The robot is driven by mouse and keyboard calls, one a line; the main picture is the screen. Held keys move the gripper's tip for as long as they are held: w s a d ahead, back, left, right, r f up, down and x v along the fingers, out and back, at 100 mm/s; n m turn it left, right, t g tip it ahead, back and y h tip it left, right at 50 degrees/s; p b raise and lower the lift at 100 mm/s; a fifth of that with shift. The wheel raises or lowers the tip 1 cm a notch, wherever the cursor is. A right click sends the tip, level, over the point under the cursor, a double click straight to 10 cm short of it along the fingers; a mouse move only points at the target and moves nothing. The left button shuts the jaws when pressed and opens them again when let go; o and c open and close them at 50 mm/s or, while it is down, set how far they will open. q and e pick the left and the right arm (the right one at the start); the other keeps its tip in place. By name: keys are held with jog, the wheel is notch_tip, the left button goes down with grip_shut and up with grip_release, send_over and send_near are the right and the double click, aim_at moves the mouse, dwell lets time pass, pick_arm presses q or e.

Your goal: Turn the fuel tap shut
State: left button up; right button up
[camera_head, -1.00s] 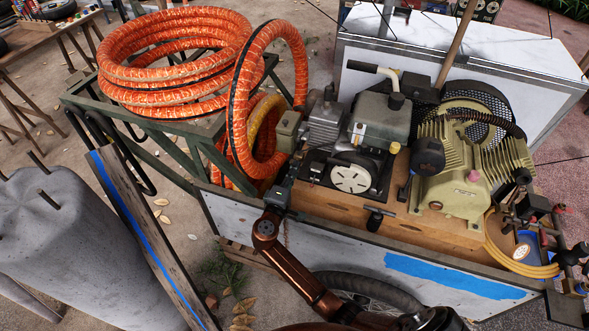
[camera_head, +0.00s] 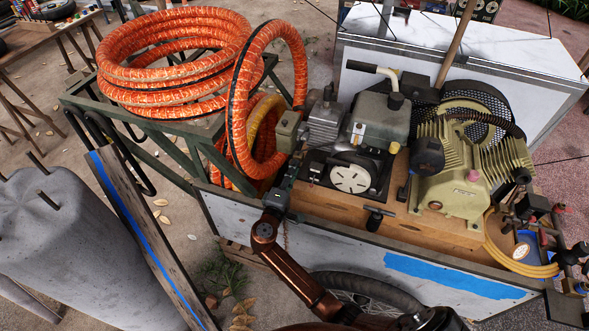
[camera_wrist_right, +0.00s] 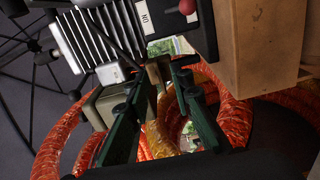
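The grey engine (camera_head: 325,122) with its fuel tank (camera_head: 380,120) stands on the cart's wooden deck. I cannot make out the fuel tap for certain in either view. My right gripper (camera_head: 298,148) is at the engine's left side, beside a small olive box (camera_head: 287,130). In the right wrist view the green fingers of this gripper (camera_wrist_right: 160,78) are apart, with a gap between them. A small tan piece shows near the tips; I cannot tell if they touch it. A label (camera_wrist_right: 146,17) and a red knob (camera_wrist_right: 187,6) show beyond. My left gripper is not in view.
Orange hose coils (camera_head: 175,60) lie on the green frame at the left, and one loop hangs close to the gripper. The olive compressor (camera_head: 460,165) is to the right. A wooden box (camera_wrist_right: 260,50) stands close at the right in the wrist view. The cart's front rail (camera_head: 400,248) lies below.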

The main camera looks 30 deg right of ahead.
jog(key=v, duration=1.1)
jog(key=shift+a, duration=0.15)
jog(key=shift+s, duration=0.1)
